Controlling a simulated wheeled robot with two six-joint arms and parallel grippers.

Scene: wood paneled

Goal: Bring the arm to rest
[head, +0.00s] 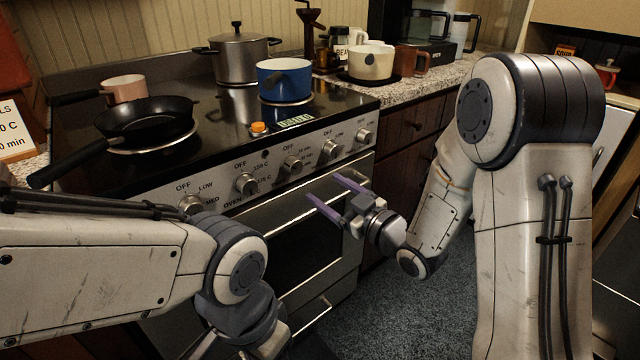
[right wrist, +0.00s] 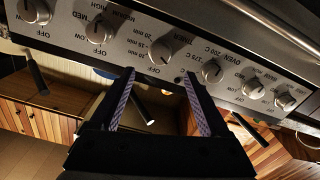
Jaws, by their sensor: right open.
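My right gripper (head: 324,188) is open and empty, its two purple fingers apart in front of the oven door, below the stove's knob panel (head: 260,178). Its fingers also show in the right wrist view (right wrist: 158,77), spread with nothing between them, and the panel (right wrist: 135,38) with its knobs appears upside down beyond the tips. I cannot tell the exact gap to the stove. My right arm (head: 440,205) is bent, with its forearm hanging down and the gripper pointing left. My left arm (head: 100,265) reaches in from the left, and its gripper is out of the picture.
The stove bears a black pan (head: 145,118), a pink pot (head: 124,88), a lidded steel pot (head: 240,58) and a blue pot (head: 284,82). Mugs (head: 411,62) and a coffee machine (head: 416,45) stand on the counter (head: 430,82). The carpet (head: 400,310) before the stove is clear.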

